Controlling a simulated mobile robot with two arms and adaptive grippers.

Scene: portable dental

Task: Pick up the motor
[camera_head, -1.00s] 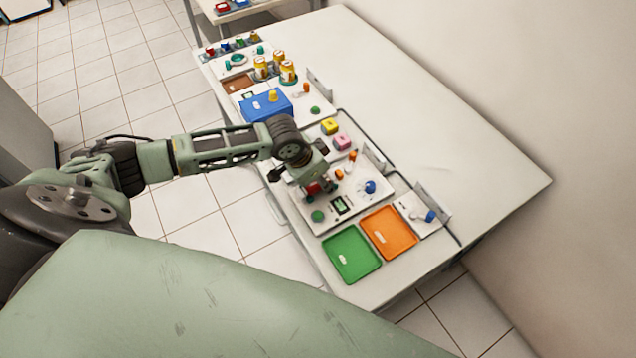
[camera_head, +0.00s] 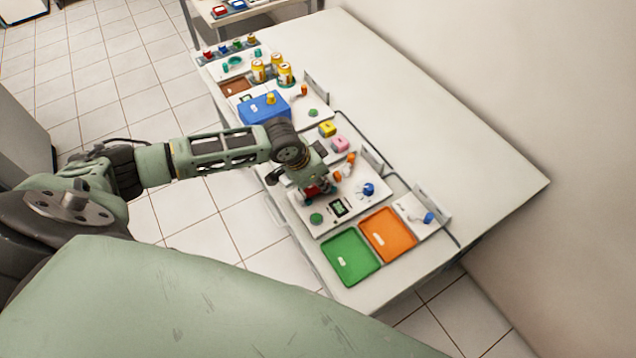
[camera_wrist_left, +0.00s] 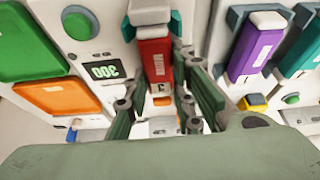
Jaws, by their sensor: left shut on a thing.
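The red motor (camera_wrist_left: 154,62) is a red block with a pale label and a grey-white end, in the middle of the left wrist view. In the head view it shows as a small red patch (camera_head: 313,190), mostly hidden by my gripper. My left gripper (camera_head: 319,188) reaches down over the white panel with the small display. In the left wrist view its green fingers (camera_wrist_left: 160,84) lie on both sides of the red motor and are shut on it. The motor is still at the panel; I cannot tell if it is clear of its seat. My right gripper is not in view.
A green tray (camera_head: 351,257) and an orange tray (camera_head: 388,234) lie in front of the panel. A blue box (camera_head: 263,108) and several yellow cans stand farther back. A purple block (camera_wrist_left: 256,50) sits beside the motor. The table's right side is bare.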

